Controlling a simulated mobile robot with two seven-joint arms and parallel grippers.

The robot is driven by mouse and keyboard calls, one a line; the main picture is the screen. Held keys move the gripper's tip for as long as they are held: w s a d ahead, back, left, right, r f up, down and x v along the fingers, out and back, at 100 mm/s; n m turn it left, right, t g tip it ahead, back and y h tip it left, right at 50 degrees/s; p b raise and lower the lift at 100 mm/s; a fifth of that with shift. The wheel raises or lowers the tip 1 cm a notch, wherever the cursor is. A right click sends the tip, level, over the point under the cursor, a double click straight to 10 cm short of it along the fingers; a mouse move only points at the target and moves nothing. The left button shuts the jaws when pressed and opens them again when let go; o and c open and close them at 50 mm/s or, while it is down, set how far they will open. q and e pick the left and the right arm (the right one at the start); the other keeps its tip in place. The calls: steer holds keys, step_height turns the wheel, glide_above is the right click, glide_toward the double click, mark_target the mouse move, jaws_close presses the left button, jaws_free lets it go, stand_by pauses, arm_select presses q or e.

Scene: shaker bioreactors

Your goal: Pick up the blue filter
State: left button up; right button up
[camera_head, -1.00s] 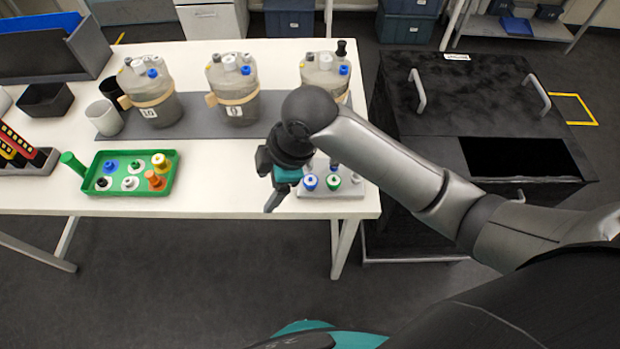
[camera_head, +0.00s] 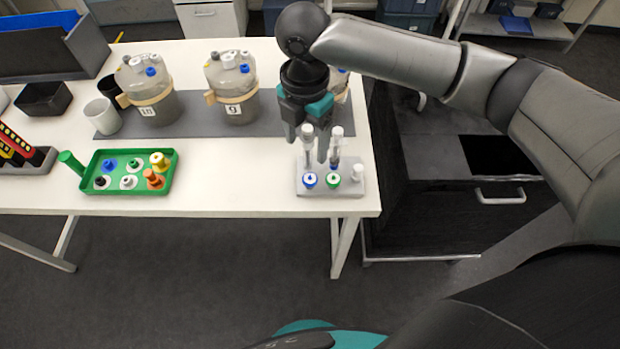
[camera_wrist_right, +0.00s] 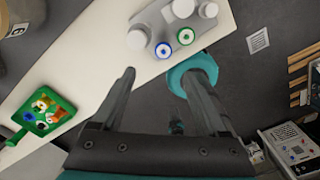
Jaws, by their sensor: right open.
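A small blue filter disc (camera_head: 309,180) sits at the front left of a grey rack (camera_head: 346,190), beside a green one (camera_head: 333,181). In the right wrist view the blue disc (camera_wrist_right: 163,50) lies just beyond the open fingers. Another blue-topped piece (camera_head: 110,165) stands in the green tray (camera_head: 120,191); I cannot tell which blue piece is the filter meant. My right gripper (camera_head: 306,150) is open and empty, pointing down above the rack's back, near the white-capped vials (camera_head: 336,133). It also shows in the right wrist view (camera_wrist_right: 158,73). My left gripper is out of view.
Grey vessels (camera_head: 232,88) stand on a dark mat behind; my arm partly hides the right one. A white cup (camera_head: 102,116) and dark bin (camera_head: 44,98) are at left. White table (camera_head: 235,185) is clear between tray and rack. A black cabinet (camera_head: 450,225) stands right.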

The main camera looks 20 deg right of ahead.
glide_above(310, 178)
steer(key=f, duration=0.5)
steer(key=shift+w+a+f+b, duration=0.15)
steer(key=shift+a+f+b, duration=0.15)
steer(key=shift+b, duration=0.05)
steer(key=shift+s+d+f+b, duration=0.1)
steer(key=shift+d+f+b, duration=0.1)
steer(key=shift+f, duration=1.2)
steer(key=shift+s+d+f+b, duration=0.1)
steer(key=shift+f+b, duration=0.1)
steer(key=shift+f, duration=1.15)
jaws_close()
